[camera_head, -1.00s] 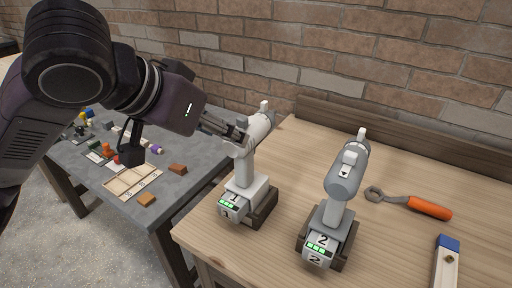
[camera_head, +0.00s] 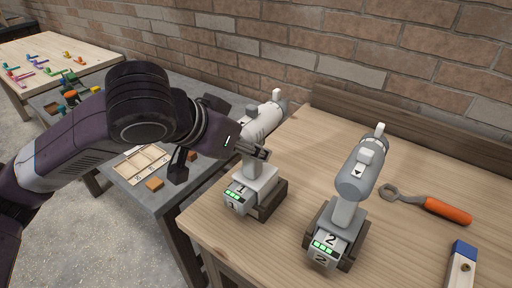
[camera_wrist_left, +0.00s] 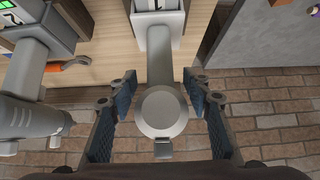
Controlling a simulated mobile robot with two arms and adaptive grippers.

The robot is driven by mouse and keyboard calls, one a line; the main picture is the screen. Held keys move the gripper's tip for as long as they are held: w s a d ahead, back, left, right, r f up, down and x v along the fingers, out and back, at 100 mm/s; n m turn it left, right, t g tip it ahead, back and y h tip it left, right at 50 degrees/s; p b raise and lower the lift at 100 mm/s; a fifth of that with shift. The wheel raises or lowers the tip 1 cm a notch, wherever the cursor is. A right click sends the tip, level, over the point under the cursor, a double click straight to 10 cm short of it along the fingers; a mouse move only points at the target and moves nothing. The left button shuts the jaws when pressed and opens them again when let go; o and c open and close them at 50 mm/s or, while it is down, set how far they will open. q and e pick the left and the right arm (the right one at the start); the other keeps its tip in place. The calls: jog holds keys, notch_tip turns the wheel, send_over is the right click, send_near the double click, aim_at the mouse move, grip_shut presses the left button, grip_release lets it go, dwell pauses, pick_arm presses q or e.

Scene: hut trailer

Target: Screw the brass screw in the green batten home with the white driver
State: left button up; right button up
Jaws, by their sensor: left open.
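The white driver (camera_head: 262,124), marked 1, stands upright in a dark holder on the wooden bench. My left gripper (camera_head: 262,152) is open at the driver's upper part, below the level of its nose. In the left wrist view the white driver (camera_wrist_left: 161,108) lies between the spread blue finger pads of my left gripper (camera_wrist_left: 160,112), with gaps on both sides. I cannot make out the green batten or its brass screw. My right gripper is not in view.
A grey driver (camera_head: 362,170), marked 2, stands close to the right. An orange-handled wrench (camera_head: 440,208) and a blue-ended block (camera_head: 462,265) lie further right. A grey table (camera_head: 150,205) with a wooden tray stands left. The brick wall (camera_head: 350,50) is behind.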

aim_at(262, 178)
pick_arm(q)
jog(key=x, duration=0.4)
jog(key=shift+w+d+f, duration=0.2)
jog(key=shift+w, duration=0.05)
jog(key=shift+c, duration=0.3)
grip_shut()
jog(key=shift+r, duration=0.15)
